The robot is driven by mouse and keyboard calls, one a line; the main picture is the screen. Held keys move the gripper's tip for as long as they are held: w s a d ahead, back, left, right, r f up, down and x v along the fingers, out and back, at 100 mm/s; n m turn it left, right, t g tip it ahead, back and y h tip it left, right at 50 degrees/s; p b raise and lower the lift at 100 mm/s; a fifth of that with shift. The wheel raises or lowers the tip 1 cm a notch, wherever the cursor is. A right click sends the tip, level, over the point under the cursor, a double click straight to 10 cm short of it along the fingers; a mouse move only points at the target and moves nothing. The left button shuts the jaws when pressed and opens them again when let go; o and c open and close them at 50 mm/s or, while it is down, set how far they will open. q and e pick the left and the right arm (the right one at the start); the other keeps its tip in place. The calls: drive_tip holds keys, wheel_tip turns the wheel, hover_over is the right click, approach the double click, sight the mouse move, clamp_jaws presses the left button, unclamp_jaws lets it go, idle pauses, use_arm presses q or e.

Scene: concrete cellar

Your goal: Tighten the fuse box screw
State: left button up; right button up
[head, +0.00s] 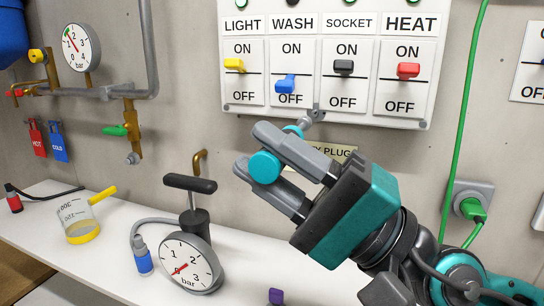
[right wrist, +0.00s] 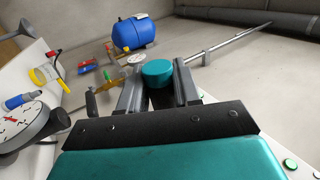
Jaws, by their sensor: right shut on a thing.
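The fuse box (head: 270,106) is a white panel on the concrete wall with LIGHT, WASH, SOCKET and HEAT switches. The blue WASH switch (head: 285,84) is down at OFF; the yellow, black and red ones are up at ON. My right gripper (head: 258,150) is below the panel, shut on a teal-handled tool (head: 265,167), seemingly a screwdriver. Its round teal end also shows between the fingers in the right wrist view (right wrist: 157,72). The tool points up to a grey screw (head: 317,114) at the panel's lower edge. I cannot tell whether they touch. My left gripper is out of view.
A pump with a gauge (head: 188,262), a yellow-based jug (head: 82,222) and a purple object (head: 275,296) stand on the white bench (head: 120,275). A green cable (head: 466,120) runs down the wall by a socket (head: 472,200). A sign (head: 345,152) is partly hidden behind my gripper.

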drive_tip(key=shift+w+d+f, duration=0.1)
drive_tip(key=w+b, duration=0.1)
drive_tip(key=b, duration=0.1)
drive_tip(key=w+d+b, duration=0.1)
drive_tip(key=shift+w+f+b, duration=0.15)
drive_tip(key=shift+w+b, duration=0.2)
drive_tip(key=shift+w+d+b, duration=0.1)
drive_tip(key=shift+w+b, duration=0.5)
drive_tip(key=shift+b, duration=0.1)
drive_tip(key=shift+w+d, duration=0.1)
drive_tip(key=shift+w, duration=0.1)
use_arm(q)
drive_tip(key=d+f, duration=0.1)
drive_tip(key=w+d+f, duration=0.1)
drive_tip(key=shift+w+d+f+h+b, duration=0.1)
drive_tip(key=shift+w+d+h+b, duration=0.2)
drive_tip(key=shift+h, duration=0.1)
use_arm(e)
drive_tip(key=shift+w+r, duration=0.15)
drive_tip(key=shift+r, duration=0.1)
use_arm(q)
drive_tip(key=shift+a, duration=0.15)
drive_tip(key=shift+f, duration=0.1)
use_arm(e)
drive_tip(key=shift+w+d, duration=0.1)
drive_tip(key=shift+w, duration=0.05)
